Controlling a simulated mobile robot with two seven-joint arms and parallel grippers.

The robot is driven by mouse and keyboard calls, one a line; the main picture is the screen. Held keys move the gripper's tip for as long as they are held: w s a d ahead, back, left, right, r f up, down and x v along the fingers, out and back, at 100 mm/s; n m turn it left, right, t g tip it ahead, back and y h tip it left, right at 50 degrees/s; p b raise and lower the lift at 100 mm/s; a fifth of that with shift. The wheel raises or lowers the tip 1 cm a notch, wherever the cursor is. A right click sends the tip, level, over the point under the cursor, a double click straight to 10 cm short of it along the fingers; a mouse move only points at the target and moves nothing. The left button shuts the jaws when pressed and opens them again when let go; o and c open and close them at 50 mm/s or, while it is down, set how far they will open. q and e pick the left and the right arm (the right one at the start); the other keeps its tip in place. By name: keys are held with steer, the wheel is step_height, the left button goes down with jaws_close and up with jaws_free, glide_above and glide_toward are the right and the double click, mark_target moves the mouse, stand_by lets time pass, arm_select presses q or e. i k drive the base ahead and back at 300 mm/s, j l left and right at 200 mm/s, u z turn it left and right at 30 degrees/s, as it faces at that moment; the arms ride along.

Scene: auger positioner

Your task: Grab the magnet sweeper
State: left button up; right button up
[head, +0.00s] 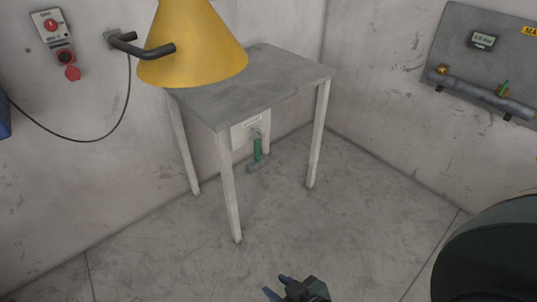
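What looks like the magnet sweeper (258,152) hangs at the side of the grey table, below a white label plate. It has a green upright grip and a grey foot at its lower end. The label on the plate is too small to read. My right gripper (276,287) is at the bottom edge of the head view, well in front of the table and apart from the sweeper. Its two fingers are spread with nothing between them. My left gripper is not in view.
The grey table (285,75) stands in the corner on thin legs. The floor in front is clear.

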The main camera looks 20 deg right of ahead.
mark_target(260, 161)
steer(key=i+l, duration=0.1)
steer(key=l, duration=0.7)
steer(key=i+l, duration=0.1)
steer(key=l, duration=0.75)
steer(key=i+l+u, duration=0.1)
steer(key=l, duration=0.7)
steer(key=i+l, duration=0.1)
steer(key=l, duration=0.75)
